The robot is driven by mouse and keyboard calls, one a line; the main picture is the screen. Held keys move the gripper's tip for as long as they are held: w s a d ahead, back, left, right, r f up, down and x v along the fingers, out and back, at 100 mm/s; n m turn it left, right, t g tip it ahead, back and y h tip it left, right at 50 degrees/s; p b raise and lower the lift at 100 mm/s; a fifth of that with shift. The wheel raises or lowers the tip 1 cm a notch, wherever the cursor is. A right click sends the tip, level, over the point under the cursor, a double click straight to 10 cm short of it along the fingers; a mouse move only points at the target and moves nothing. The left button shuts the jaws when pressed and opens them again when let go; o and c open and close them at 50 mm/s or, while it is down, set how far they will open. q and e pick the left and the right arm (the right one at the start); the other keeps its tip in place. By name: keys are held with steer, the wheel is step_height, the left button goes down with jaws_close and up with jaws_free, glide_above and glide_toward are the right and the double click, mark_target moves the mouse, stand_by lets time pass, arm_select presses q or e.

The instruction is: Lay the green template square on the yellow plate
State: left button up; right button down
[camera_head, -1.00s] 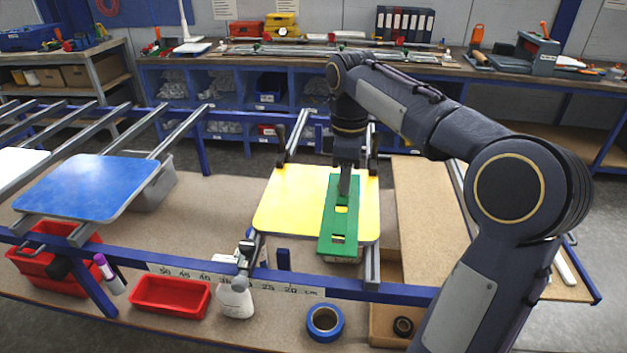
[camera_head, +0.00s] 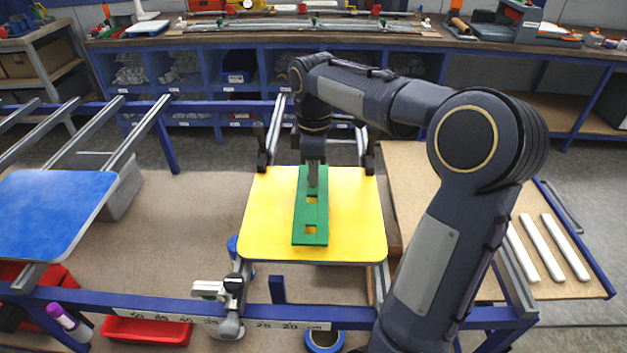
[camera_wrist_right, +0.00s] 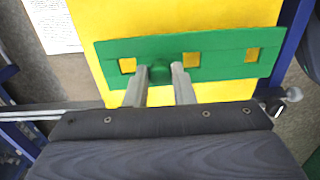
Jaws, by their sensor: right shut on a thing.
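The green template square (camera_head: 311,230) is a long flat strip with square cut-outs. In the head view it is over the middle of the yellow plate (camera_head: 355,215), its length running front to back. Whether it touches the plate or hangs just above it, I cannot tell. My right gripper (camera_head: 313,184) comes down from above at the strip's far half. In the right wrist view, its two fingers (camera_wrist_right: 160,80) are shut on a green knob of the template (camera_wrist_right: 220,58), with the yellow plate (camera_wrist_right: 180,17) behind. My left gripper is not in view.
The yellow plate rests on a blue and grey frame, with a clamp (camera_head: 232,290) at its front left corner. A blue plate (camera_head: 50,210) lies at the left. White bars (camera_head: 543,247) lie on the board at the right. A blue tape roll (camera_head: 324,341) is below the front rail.

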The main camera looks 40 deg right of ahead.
steer(key=shift+f, duration=1.5)
steer(key=c, duration=1.2)
jaws_free()
steer(key=shift+c, duration=0.2)
steer(key=shift+r, duration=0.15)
step_height(320, 180, up, 12)
steer(key=p, duration=0.1)
steer(key=s+a+f+m+t+y, duration=0.1)
steer(key=s+a+f+m+t, duration=0.1)
steer(key=s+a+f+m, duration=0.2)
steer(key=s+a+f+m+t+y, duration=0.1)
steer(key=s+a+f+m, duration=0.3)
steer(key=s, duration=0.5)
steer(key=s+a+f+m+t+y, duration=0.1)
steer(key=s+a+f+m+t, duration=0.1)
steer(key=s+a, duration=0.4)
steer(key=shift+s+a+f+m+t+y, duration=0.2)
steer(key=shift+a+f+m, duration=0.25)
steer(key=shift+f, duration=0.25)
steer(key=shift+s+a+f+m+t+y, duration=0.1)
steer(key=shift+a+f+m+y, duration=0.15)
steer(key=shift+f+m, duration=0.3)
steer(key=shift+f, duration=0.1)
